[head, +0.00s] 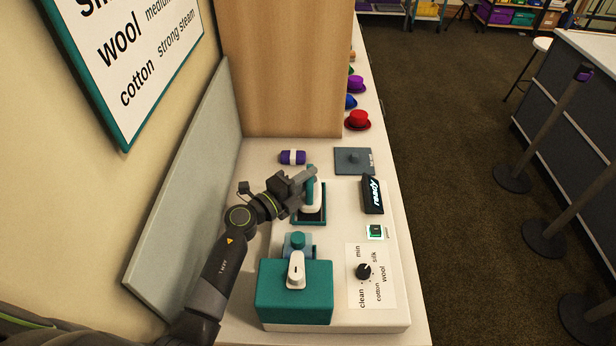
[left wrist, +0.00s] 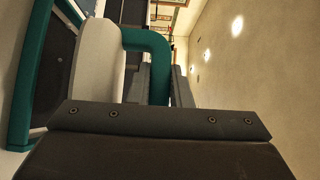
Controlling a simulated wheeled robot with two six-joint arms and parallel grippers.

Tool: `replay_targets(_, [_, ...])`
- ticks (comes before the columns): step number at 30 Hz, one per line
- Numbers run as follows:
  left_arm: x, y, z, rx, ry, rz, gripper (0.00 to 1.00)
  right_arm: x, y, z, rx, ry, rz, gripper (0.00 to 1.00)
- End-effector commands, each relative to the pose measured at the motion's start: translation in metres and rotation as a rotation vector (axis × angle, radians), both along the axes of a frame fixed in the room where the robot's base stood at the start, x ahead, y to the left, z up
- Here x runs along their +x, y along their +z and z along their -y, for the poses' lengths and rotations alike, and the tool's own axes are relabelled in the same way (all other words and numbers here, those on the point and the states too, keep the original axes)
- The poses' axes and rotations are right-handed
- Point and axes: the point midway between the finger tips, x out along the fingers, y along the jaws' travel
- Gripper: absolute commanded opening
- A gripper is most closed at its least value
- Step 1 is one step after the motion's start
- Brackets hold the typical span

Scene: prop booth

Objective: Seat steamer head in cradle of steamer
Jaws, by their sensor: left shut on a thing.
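The steamer head, a white body (head: 312,203) with a teal handle (head: 311,175), is at the teal-rimmed cradle with a dark inside (head: 298,222). My left gripper (head: 306,181) is shut on the teal handle. In the left wrist view the handle (left wrist: 148,40) runs between the fingers, and the white body (left wrist: 98,60) is close to the cradle's teal rim (left wrist: 28,75). I cannot tell whether the head touches the cradle floor. The steamer's teal housing (head: 295,300) stands nearer me. My right gripper is not in view.
A dial (head: 363,271) is at the front right of the white base. A black box (head: 373,194), a grey plate (head: 353,160) and a purple roll (head: 293,157) lie around the cradle. A grey panel (head: 185,200) bounds the left, and a wooden panel (head: 285,70) the back.

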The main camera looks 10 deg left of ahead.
Motion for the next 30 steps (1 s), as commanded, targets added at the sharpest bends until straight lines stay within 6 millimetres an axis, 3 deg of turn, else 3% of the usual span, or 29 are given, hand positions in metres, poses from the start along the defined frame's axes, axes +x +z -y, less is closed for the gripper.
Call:
replay_targets(14, [0.000,0.000,0.000,-0.002,0.000,0.002,0.00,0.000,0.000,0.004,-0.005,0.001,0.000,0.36])
replay_targets(30, [0.000,-0.016,0.000,-0.001,0.000,0.002,0.00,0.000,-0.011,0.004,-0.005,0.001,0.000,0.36])
